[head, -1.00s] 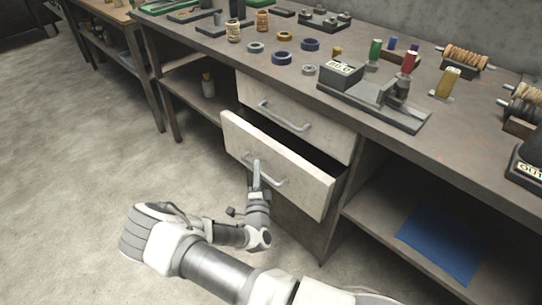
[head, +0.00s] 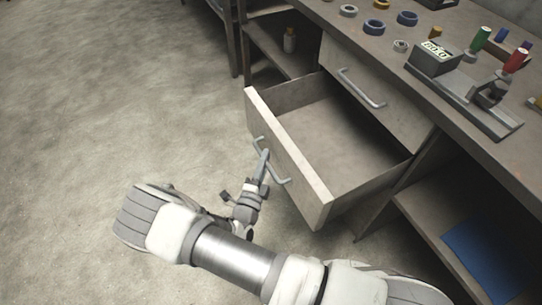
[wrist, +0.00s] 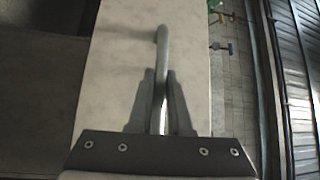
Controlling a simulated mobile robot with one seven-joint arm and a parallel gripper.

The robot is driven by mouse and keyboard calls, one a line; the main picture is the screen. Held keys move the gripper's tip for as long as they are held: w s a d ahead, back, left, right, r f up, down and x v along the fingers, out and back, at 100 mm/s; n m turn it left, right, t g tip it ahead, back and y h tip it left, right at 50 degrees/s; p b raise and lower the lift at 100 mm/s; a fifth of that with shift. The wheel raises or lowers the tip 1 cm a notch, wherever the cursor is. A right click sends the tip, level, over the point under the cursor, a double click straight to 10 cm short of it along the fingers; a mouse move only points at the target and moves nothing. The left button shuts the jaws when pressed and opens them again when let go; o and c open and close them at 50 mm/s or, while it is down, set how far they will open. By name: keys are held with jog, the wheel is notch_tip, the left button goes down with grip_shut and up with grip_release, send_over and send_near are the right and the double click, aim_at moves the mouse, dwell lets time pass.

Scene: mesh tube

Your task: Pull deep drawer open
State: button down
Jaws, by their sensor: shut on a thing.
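The deep drawer (head: 322,197) is the lower one under the workbench, with a pale front and a grey bar handle (head: 280,181). It stands far out, and its bare inside (head: 340,140) shows in the head view. My gripper (head: 263,160) is at the handle in front of the drawer. In the wrist view its two fingers (wrist: 160,105) are shut on the handle bar (wrist: 162,50), one finger on each side. The pale drawer front (wrist: 185,40) lies behind the bar.
A shut upper drawer (head: 378,92) with its own handle sits above. The benchtop (head: 395,58) holds tape rings, spools and a black device with a display (head: 434,57). A blue sheet (head: 485,255) lies on the right lower shelf. The floor (head: 110,110) to the left is clear.

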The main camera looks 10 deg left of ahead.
jog(key=c, duration=0.8)
grip_release()
jog(key=shift+c, duration=0.2)
jog(key=p+v, duration=0.2)
jog(key=v, duration=1.5)
jog(key=shift+s, duration=0.25)
jog(key=shift+r, duration=0.1)
